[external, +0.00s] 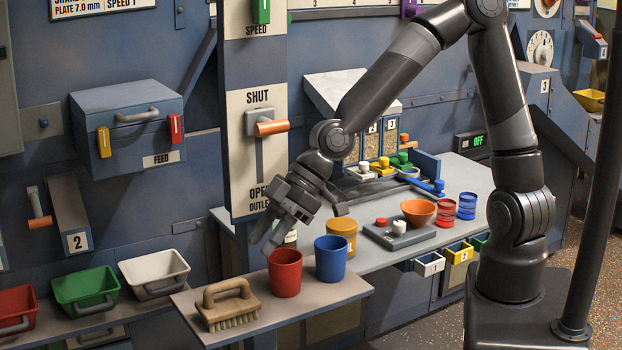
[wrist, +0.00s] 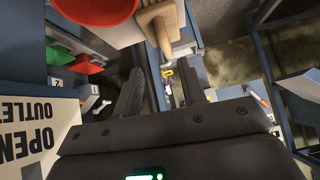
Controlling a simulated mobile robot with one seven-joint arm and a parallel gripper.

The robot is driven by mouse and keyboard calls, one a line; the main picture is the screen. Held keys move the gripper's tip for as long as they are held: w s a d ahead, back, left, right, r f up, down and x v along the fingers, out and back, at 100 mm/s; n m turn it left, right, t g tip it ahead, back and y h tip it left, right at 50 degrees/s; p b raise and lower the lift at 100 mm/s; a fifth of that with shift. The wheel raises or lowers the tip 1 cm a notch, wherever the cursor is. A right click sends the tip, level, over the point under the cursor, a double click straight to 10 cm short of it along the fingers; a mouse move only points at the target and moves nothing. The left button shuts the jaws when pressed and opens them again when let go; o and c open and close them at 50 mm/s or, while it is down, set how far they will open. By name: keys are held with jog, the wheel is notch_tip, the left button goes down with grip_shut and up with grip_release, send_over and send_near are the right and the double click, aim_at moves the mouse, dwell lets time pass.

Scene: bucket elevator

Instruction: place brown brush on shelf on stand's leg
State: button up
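The brown brush (external: 229,308) lies bristles down on the near end of a brown-topped board (external: 318,300), handle up. A brown shape at the top of the wrist view (wrist: 160,22) looks like the brush, partly cut off. My gripper (external: 280,238) is in the air above and behind the red cup, right of the brush and apart from it. The wrist view shows its two fingers spread with nothing between them (wrist: 161,88). I cannot tell which surface is the shelf on the stand's leg.
A red cup (external: 285,273) and blue cup (external: 330,258) stand right of the brush. A mustard jar (external: 342,234) is behind them. The lettered panel (external: 257,140) rises beside my gripper. Red, green (external: 86,289) and white bins sit at left.

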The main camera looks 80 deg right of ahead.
jog(key=s+d+h, duration=0.2)
jog(key=d, duration=0.1)
jog(key=s+d+m+h, duration=0.1)
jog(key=s+d+h, duration=0.1)
jog(key=d, duration=0.2)
jog(key=s+d+m+h, duration=0.1)
jog(key=s+d, duration=0.1)
jog(key=d, duration=0.1)
jog(key=shift+s+d+r+g+h, duration=0.1)
jog(key=shift+s+d+g+h, duration=0.2)
jog(key=shift+d+g+h, duration=0.1)
jog(key=s+d+r+m, duration=0.3)
jog(key=s+d+r, duration=0.2)
jog(key=s, duration=0.3)
jog(key=s+d+r+m, duration=0.3)
jog(key=s+d+r, duration=0.2)
jog(key=s, duration=0.3)
jog(key=shift+s+d+r+t, duration=0.15)
jog(key=shift+d+r+t, duration=0.2)
jog(key=shift+r, duration=0.25)
